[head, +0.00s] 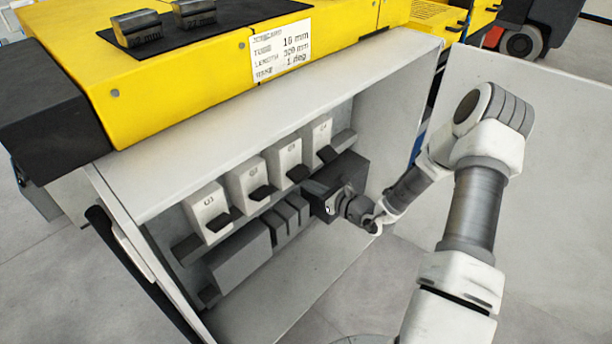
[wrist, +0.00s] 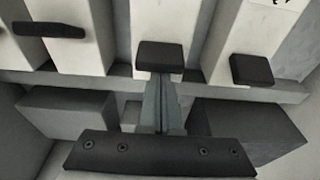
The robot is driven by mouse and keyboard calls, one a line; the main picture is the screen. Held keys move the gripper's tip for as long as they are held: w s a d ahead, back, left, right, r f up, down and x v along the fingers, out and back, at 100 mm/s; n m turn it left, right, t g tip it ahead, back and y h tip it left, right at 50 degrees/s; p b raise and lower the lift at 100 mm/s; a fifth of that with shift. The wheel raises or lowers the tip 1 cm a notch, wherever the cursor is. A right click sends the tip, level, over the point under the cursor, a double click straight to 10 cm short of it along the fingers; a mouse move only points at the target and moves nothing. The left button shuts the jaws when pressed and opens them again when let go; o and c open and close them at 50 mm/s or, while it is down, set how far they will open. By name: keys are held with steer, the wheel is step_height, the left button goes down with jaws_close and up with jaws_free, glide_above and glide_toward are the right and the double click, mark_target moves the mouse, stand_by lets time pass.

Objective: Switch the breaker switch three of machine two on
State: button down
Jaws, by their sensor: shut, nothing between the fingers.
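Inside an open cabinet, a row of white breakers marked Q1 to Q4 shows in the head view, each with a black lever. Breaker three (head: 285,157) is third from the left; its lever (head: 298,173) juts out from its lower front. My gripper (head: 328,208) is shut and empty, below the right end of the row. In the wrist view my gripper (wrist: 162,82) points up at the underside of the middle lever (wrist: 160,56), which seems to be breaker three's. Its label is out of view. I cannot tell whether the fingertips touch it.
Breakers Q1 (head: 206,206), Q2 (head: 245,179) and Q4 (head: 316,132) stand beside it. Dark boxes (head: 238,254) sit below the row. The cabinet's top panel (head: 230,150) overhangs the row, and an open white door (head: 545,130) stands at the right.

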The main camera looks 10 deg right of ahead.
mark_target(304, 176)
step_height(304, 176, up, 3)
steer(key=g+h+p, duration=0.1)
steer(key=g+p, duration=0.1)
steer(key=p, duration=0.3)
steer(key=shift+s+h, duration=0.15)
steer(key=shift+h, duration=0.25)
steer(key=shift+r+g+h+p, duration=0.35)
steer(key=shift+g+h+p, duration=0.25)
steer(key=shift+g+p, duration=0.5)
steer(key=shift+d+f, duration=0.1)
steer(key=shift+f, duration=0.15)
steer(key=shift+r, duration=0.1)
steer(key=shift+r, duration=0.7)
